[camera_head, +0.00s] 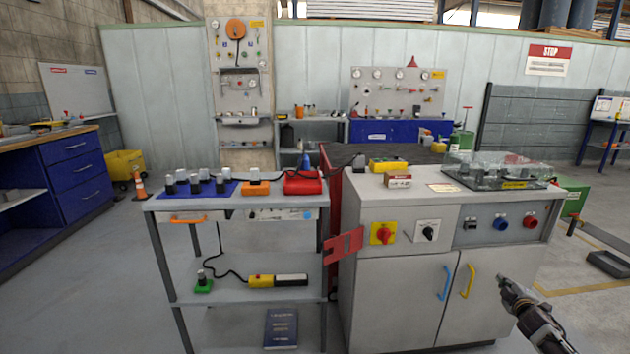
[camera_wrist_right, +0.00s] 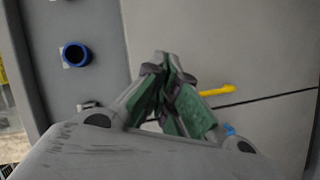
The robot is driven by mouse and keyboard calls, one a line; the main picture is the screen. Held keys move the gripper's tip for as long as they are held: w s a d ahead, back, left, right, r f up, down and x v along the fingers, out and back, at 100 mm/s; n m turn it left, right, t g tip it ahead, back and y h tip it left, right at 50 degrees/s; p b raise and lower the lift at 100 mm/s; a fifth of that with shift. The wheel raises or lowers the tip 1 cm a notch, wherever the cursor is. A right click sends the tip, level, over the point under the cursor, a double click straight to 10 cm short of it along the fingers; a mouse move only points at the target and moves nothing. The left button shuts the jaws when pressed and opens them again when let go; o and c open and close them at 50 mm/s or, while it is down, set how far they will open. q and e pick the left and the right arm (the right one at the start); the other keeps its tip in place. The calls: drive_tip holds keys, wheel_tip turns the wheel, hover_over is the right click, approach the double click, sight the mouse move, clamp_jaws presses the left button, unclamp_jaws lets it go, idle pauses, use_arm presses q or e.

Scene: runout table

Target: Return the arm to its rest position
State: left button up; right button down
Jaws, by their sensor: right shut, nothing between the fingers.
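My right gripper (camera_head: 506,283) is at the lower right of the head view, in front of the grey cabinet (camera_head: 392,301) and apart from it. Its fingers are together with nothing between them. In the right wrist view the right gripper (camera_wrist_right: 172,80) shows its green-padded fingers closed in front of the cabinet face. My left gripper and left arm are not in view.
The cabinet carries a yellow handle (camera_head: 467,281), a blue handle (camera_head: 443,283) and several knobs, including a red one (camera_head: 529,222). A grey cart (camera_head: 240,265) with tools stands to the left. Open floor (camera_head: 585,320) lies at the right.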

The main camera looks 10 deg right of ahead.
drive_tip(key=s+a+f+m+g+y, duration=0.1)
drive_tip(key=s+a+f+g+y, duration=0.2)
drive_tip(key=a, duration=1.3)
drive_tip(key=s+a+f+m+g+y, duration=0.15)
drive_tip(key=s+a, duration=0.25)
drive_tip(key=a, duration=1.3)
drive_tip(key=s+a+f+m+g+y, duration=0.1)
drive_tip(key=s+a+f+m+y, duration=0.2)
drive_tip(key=a, duration=1.3)
drive_tip(key=s+a+f+g+y, duration=0.1)
drive_tip(key=s+a+y, duration=0.2)
drive_tip(key=s+a, duration=0.7)
use_arm(q)
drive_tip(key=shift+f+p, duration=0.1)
drive_tip(key=shift+p, duration=0.4)
use_arm(e)
drive_tip(key=s+a+f+g, duration=0.2)
drive_tip(key=s+a+f, duration=0.2)
drive_tip(key=s+f, duration=0.2)
drive_tip(key=shift+s+f, duration=0.2)
drive_tip(key=shift+s, duration=1.05)
use_arm(q)
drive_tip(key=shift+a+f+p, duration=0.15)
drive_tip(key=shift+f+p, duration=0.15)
drive_tip(key=shift+p, duration=0.5)
use_arm(e)
drive_tip(key=shift+f+m+g, duration=0.25)
drive_tip(key=shift+f, duration=0.1)
